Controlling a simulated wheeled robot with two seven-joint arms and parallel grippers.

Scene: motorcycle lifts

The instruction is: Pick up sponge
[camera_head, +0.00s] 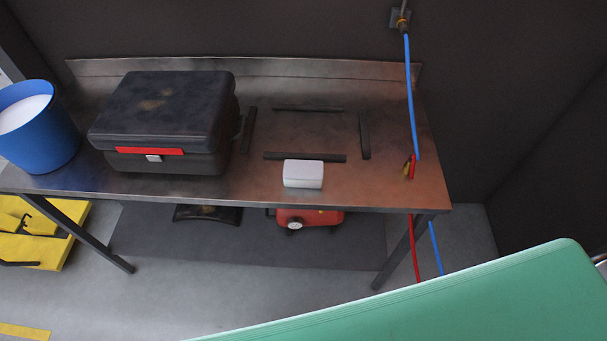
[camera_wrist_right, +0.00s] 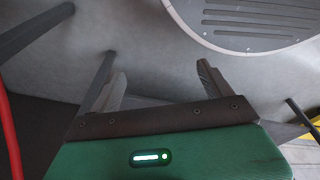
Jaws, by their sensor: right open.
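A white block with rounded edges, which looks like the sponge (camera_head: 303,174), lies on the metal workbench (camera_head: 330,190) near its front edge. It sits just in front of a dark bar. My right gripper (camera_wrist_right: 162,82) is in the right wrist view, with its two fingers apart and nothing between them. It faces grey floor and table legs, and the sponge does not show in that view. Neither gripper shows in the head view.
A black toolbox (camera_head: 165,115) with a red latch stands left of the sponge, beyond it a blue bucket (camera_head: 40,135). Dark bars (camera_head: 305,157) form a broken frame behind the sponge. A blue hose (camera_head: 411,95) hangs at the right. A red machine (camera_head: 310,218) sits below.

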